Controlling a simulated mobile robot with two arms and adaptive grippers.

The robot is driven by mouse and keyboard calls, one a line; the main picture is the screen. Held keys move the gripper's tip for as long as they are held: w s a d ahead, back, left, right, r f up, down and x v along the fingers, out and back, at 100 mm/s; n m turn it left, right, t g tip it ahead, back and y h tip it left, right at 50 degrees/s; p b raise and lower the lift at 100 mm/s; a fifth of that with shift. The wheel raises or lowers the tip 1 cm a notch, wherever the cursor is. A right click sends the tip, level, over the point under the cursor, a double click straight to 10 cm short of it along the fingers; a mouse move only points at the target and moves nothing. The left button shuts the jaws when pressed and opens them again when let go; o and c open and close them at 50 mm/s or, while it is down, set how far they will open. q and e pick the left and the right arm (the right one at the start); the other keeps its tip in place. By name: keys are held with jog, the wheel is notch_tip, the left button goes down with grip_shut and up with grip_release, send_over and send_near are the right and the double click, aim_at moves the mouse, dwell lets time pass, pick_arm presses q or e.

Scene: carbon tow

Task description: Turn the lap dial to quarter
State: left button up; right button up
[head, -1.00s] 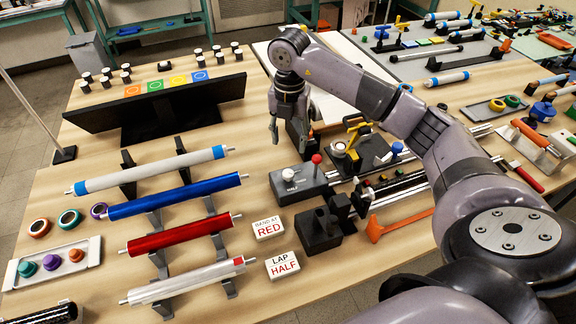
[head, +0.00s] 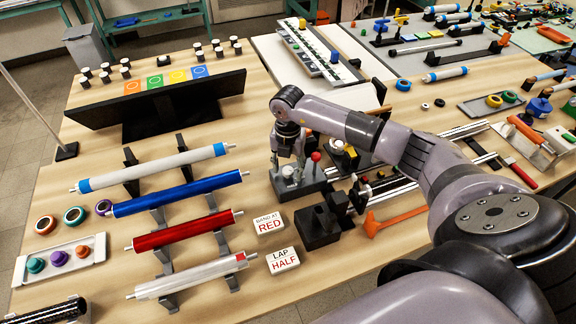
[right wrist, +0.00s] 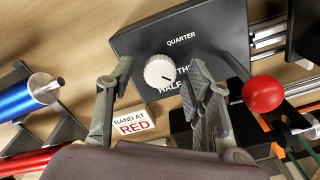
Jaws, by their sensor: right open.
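The lap dial is a white round knob (right wrist: 159,70) on a dark grey box (right wrist: 130,42). In the right wrist view, QUARTER is printed above the knob, HALF below it, and a partly covered label starting "TH" at its lower right. A small dark mark on the knob faces the lower right. In the head view the box (head: 312,188) and knob (head: 288,171) sit below my right gripper (head: 288,158). My right gripper is open and empty, its fingers (right wrist: 160,80) on either side of the knob in the picture. Contact cannot be told. My left gripper is out of view.
A red ball lever (right wrist: 263,94) stands right of the knob; it also shows in the head view (head: 315,156). Cards read BAND AT RED (head: 268,222) and LAP HALF (head: 283,260). A blue roller (head: 175,195) lies left. Metal rails (head: 450,135) run to the right.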

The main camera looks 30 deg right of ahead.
grip_shut()
dwell(0.4)
jog(key=n+b, duration=0.2)
jog(key=shift+f+n, duration=0.2)
jog(key=shift+n, duration=0.1)
jog(key=n+b, duration=0.4)
jog(key=shift+n, duration=0.3)
jog(key=n+b, duration=0.3)
jog(key=n, duration=0.1)
jog(key=shift+r+n+b, duration=0.2)
jog(key=shift+n+b, duration=0.95)
jog(key=shift+n, duration=0.75)
